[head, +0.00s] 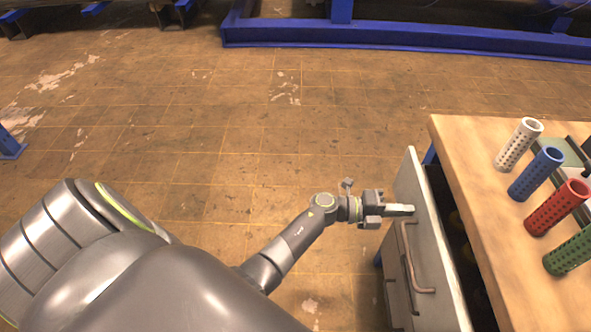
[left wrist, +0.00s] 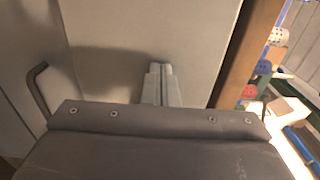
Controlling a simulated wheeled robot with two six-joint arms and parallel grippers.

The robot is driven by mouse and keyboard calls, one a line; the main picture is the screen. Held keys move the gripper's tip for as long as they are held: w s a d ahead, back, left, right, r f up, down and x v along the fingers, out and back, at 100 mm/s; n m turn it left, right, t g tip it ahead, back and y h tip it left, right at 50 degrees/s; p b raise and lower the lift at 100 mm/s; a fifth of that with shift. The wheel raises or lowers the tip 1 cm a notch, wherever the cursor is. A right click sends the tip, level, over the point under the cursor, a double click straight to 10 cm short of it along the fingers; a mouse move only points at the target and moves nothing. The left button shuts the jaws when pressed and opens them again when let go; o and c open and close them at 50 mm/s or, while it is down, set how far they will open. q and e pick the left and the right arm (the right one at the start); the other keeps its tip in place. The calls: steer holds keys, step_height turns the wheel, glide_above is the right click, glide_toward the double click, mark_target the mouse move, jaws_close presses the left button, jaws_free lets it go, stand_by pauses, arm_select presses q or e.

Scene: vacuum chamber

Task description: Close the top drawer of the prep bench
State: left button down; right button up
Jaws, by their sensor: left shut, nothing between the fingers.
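The prep bench (head: 480,150) stands at the right with a wooden top. Its top drawer (head: 427,240) is partly pulled out to the left, with a grey front, a bent bar handle (head: 416,262) and a dark inside. My left gripper (head: 408,210) is shut and empty, with its fingertips at the drawer front, above the handle. In the left wrist view the shut fingers (left wrist: 162,80) point at the pale drawer front (left wrist: 140,30), touching it or very close. The handle (left wrist: 40,90) shows at the left there. My right gripper is not seen.
White, blue (head: 536,174), red (head: 558,207) and green perforated cylinders stand on the bench top. Another drawer front (head: 392,275) lies below the top one. Blue steel frames (head: 400,36) run along the back. The tiled floor (head: 220,130) left of the bench is clear.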

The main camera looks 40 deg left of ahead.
arm_select(q)
steer(key=x, duration=0.5)
steer(key=shift+w+d+r+b, duration=0.1)
steer(key=shift+w+d+b, duration=0.1)
steer(key=shift+d+b, duration=0.15)
